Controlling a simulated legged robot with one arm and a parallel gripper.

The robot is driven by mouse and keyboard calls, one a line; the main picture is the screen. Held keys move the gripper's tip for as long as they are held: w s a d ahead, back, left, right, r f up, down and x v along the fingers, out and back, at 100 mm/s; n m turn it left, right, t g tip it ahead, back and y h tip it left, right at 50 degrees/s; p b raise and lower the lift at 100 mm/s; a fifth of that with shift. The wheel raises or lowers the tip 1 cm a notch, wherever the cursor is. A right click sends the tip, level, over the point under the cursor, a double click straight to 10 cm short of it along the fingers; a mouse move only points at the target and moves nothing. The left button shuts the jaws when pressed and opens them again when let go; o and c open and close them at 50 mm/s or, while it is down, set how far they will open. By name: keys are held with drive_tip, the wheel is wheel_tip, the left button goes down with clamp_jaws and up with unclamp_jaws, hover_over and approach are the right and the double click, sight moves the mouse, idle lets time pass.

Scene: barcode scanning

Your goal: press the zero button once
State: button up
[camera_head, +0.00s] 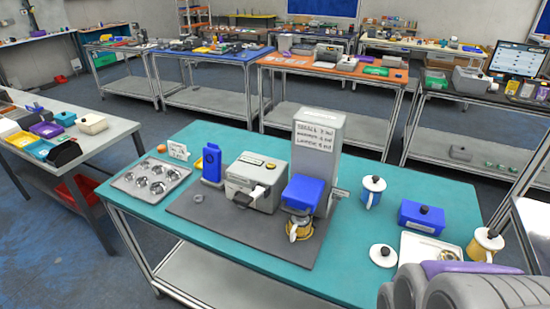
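No zero button can be made out at this size. On the teal table (215,130) a dark grey mat (215,212) carries a grey box-shaped device (252,180) with a white piece at its front. Right of it stands a tall grey unit (325,165) with a text sign (315,133) and a blue block (303,190) at its front. A gold ring-shaped base (298,230) with a white piece sits below that block. A blue upright device (211,163) stands at the left. Grey rounded parts of my arm fill the lower right corner. My gripper's fingertips are not visible.
A metal tray with round cups (150,163) lies at the table's left. Other cluttered tables stand behind.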

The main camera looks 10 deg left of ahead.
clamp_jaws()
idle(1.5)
